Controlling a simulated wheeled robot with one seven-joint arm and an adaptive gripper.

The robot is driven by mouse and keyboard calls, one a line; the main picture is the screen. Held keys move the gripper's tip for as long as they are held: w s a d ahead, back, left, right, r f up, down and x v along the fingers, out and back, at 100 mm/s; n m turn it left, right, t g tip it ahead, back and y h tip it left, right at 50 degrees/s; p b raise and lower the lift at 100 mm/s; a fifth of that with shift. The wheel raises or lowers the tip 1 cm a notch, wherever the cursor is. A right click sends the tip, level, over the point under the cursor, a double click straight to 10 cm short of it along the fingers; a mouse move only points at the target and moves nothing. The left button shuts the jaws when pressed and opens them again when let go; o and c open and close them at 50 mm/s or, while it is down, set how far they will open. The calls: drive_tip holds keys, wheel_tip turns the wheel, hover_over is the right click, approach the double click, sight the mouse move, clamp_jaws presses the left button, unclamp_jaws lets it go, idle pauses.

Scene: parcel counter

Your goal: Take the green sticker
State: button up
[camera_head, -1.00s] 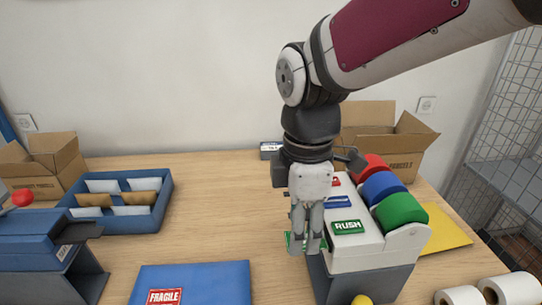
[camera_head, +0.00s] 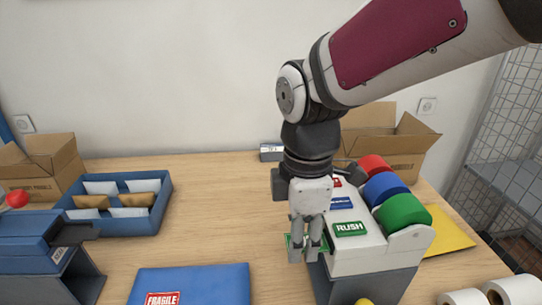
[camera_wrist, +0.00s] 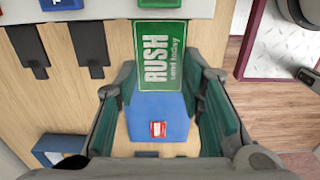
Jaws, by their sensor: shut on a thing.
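The green sticker, reading "RUSH send today", shows large in the wrist view (camera_wrist: 160,60) at the front of the dispenser; its upper end meets the dispenser edge. In the head view only its green edges (camera_head: 290,243) show beside my fingers. My gripper (camera_head: 305,255) points down in front of the dispenser and is shut on the sticker. In the wrist view its fingers (camera_wrist: 165,90) lie at both sides of the sticker's lower part. The white dispenser (camera_head: 372,256) carries red, blue and green rolls (camera_head: 404,210) and a green RUSH label (camera_head: 350,229).
A blue parcel (camera_head: 215,280) with a red FRAGILE sticker (camera_head: 161,299) lies at the front. A blue sorting tray (camera_head: 165,205) stands at the left. Cardboard boxes (camera_head: 60,160) stand at the back, white rolls (camera_head: 513,290) at the front right. Bare tabletop lies left of my gripper.

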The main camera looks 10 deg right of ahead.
drive_tip(key=shift+a+r+p, duration=0.35)
drive_tip(key=shift+r+p, duration=0.35)
drive_tip(key=shift+r, duration=0.1)
drive_tip(key=shift+a+r+p, duration=0.3)
drive_tip(key=shift+r+p, duration=0.4)
drive_tip(key=shift+r, duration=0.05)
drive_tip(key=shift+r, duration=0.1)
wheel_tip(320, 180, up, 9)
drive_tip(key=d+p, duration=0.1)
drive_tip(key=p, duration=0.4)
drive_tip(key=shift+d, duration=0.15)
drive_tip(key=shift+s+f, duration=0.1)
drive_tip(key=shift+f, duration=0.1)
